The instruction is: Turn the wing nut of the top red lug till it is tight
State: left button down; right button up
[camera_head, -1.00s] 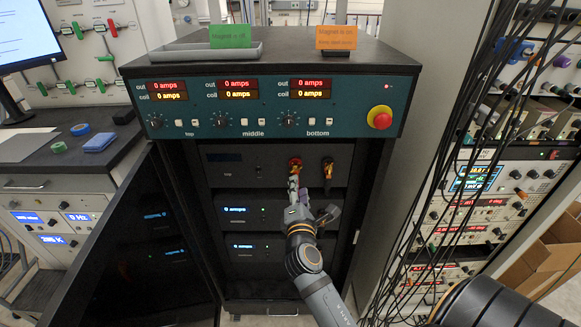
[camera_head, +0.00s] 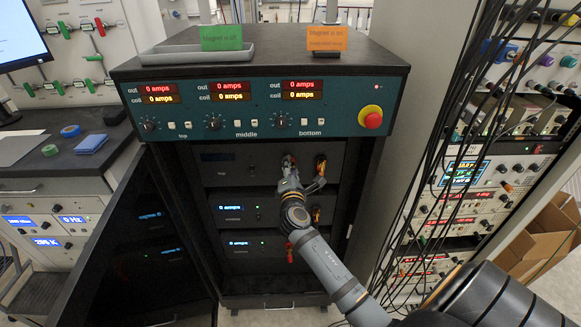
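The top power supply (camera_head: 218,170) is a dark unit in the open rack, labelled "top". Its red lug (camera_head: 288,160) is at the right of its face, mostly hidden behind my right gripper, with only a little red showing. The wing nut cannot be made out. My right gripper (camera_head: 290,177) is up at this lug, its arm coming from the lower right. Whether its fingers touch the nut or are closed on it cannot be told. A second lug, orange-yellow and dark (camera_head: 321,163), stands just right of it. My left gripper is not in view.
Lower units show a red lug (camera_head: 290,252) and an orange one (camera_head: 316,215) beside my arm. The control panel (camera_head: 255,105) with a red stop button (camera_head: 371,117) overhangs above. The open rack door (camera_head: 140,240) is at left, hanging black cables (camera_head: 440,180) at right.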

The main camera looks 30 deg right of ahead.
grip_shut()
jog(key=shift+f, duration=0.1)
